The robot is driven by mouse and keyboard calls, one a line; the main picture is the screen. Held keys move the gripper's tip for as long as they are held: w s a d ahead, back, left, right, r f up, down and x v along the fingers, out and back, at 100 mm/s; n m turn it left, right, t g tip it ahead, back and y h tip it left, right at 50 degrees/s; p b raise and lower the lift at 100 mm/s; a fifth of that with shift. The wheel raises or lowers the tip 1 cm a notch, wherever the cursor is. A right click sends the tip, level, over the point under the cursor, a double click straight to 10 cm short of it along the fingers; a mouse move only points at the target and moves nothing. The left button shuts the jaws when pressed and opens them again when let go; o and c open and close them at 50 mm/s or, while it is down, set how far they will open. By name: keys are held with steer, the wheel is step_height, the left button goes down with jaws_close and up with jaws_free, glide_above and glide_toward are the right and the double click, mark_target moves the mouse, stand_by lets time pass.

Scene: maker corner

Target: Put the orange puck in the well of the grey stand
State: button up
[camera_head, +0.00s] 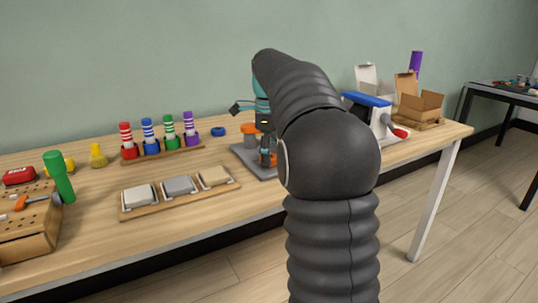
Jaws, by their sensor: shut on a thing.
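The grey stand (243,153) is on the table, left of my arm, which hides its right part. My gripper (267,155) points down over the stand, partly hidden behind my arm. It is shut on an orange piece (268,160), which looks like the orange puck, low at the stand. Another orange round part (250,130) shows at the back of the stand, just left of the gripper. I cannot make out the well, or whether the held piece touches the stand.
A wooden tray (125,214) with three pads lies in front left of the stand. A rack of several coloured bottles (165,152) and a blue ring (218,131) are behind. A blue-and-white device (368,101) and cardboard boxes (420,106) stand right.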

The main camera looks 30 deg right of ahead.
steer(key=shift+f, duration=0.15)
steer(key=o, duration=1.1)
steer(key=shift+o, duration=0.2)
step_height(320, 180, up, 12)
steer(key=p, duration=0.1)
steer(key=shift+r, duration=0.2)
